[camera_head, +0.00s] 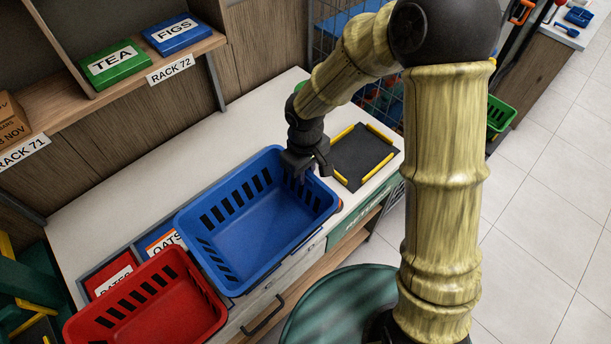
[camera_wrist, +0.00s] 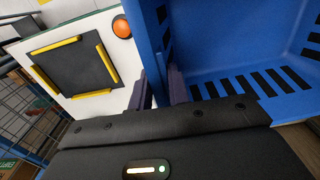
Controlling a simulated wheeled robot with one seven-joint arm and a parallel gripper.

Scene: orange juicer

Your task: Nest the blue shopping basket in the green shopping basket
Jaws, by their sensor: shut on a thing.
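The blue shopping basket (camera_head: 255,215) is upright over the white counter, with its open top up and its inside empty. My gripper (camera_head: 308,174) is at its far right end, shut on the rim. In the wrist view my gripper (camera_wrist: 160,88) has one finger on each side of the wall of the blue basket (camera_wrist: 210,35). I cannot tell whether the basket rests on the counter or is slightly raised. A green basket (camera_head: 501,115) shows partly at the upper right, beyond my arm, which hides its left part.
A red basket (camera_head: 150,305) stands left of the blue one, beside labelled boxes. A black mat with yellow edge bars (camera_head: 362,155) lies on the counter's right end. An orange button (camera_wrist: 121,27) is close to my gripper. A shelf (camera_head: 110,95) overhangs the back left.

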